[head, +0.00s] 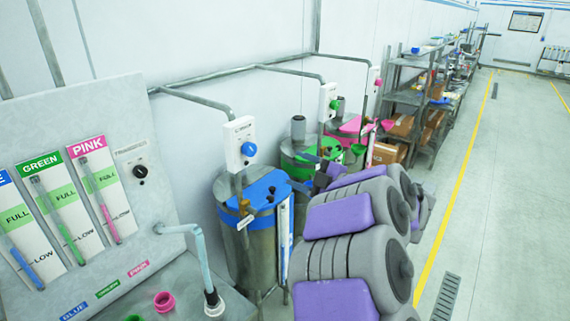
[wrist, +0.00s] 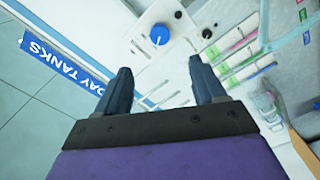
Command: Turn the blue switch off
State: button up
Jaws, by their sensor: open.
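The blue switch (head: 249,149) is a round blue knob on a white wall box (head: 236,132) above a metal drum with a blue lid (head: 265,190). It also shows in the wrist view (wrist: 159,34), near the top, beyond my fingers. My gripper (head: 296,169) is to the right of the switch and a little lower in the head view. In the wrist view my gripper (wrist: 160,68) is open and empty, its two fingers apart below the knob and not touching it. The knob's exact setting is too small to read.
Drums with green (head: 300,160) and pink (head: 350,126) lids stand farther along the wall, each with its own switch box. A gauge panel (head: 125,200) with a black transfer knob (head: 140,171) is at left. The floor (head: 500,190) at right is clear.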

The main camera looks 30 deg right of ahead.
jog(key=shift+v, duration=0.85)
